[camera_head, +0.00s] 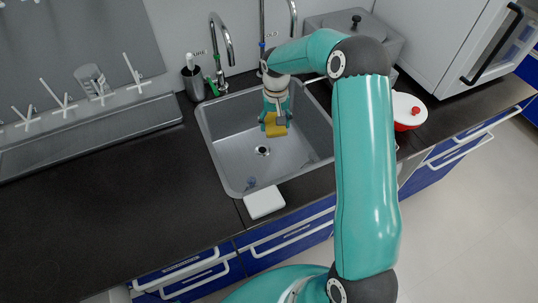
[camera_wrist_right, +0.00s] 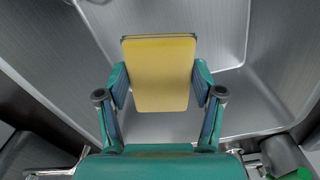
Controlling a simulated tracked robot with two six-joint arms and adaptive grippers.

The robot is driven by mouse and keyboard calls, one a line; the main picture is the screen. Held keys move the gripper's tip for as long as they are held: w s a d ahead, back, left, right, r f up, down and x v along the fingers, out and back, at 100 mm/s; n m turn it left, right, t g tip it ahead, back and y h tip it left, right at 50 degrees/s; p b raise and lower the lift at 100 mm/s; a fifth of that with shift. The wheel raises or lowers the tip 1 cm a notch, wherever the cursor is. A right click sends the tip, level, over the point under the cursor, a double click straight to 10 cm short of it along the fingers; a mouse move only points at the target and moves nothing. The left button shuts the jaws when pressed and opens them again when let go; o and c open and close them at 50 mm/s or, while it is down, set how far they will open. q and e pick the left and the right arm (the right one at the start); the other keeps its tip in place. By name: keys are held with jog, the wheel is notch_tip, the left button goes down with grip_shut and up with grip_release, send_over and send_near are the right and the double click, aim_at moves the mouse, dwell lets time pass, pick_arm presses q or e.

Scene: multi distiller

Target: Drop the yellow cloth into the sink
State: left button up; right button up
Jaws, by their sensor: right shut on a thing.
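The yellow cloth (camera_head: 275,125) is a flat yellow pad held over the sink basin in the head view. It also fills the middle of the right wrist view (camera_wrist_right: 162,75). My right gripper (camera_head: 276,119) is shut on it, with one finger at each side edge. The sink (camera_head: 228,168) is a grey metal basin with a round drain (camera_head: 262,151). The cloth is above the far part of the basin; its exact height above the bottom is hard to tell. My left gripper is not in view.
A chrome faucet (camera_head: 226,45) stands behind the sink. A dark cup with brushes (camera_head: 193,80) is to its left. A white block (camera_head: 264,202) lies at the sink's front edge.

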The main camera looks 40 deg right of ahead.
jog(key=o, duration=1.1)
notch_tip(320, 180, up, 12)
jog(key=shift+f, duration=0.1)
dwell(0.4)
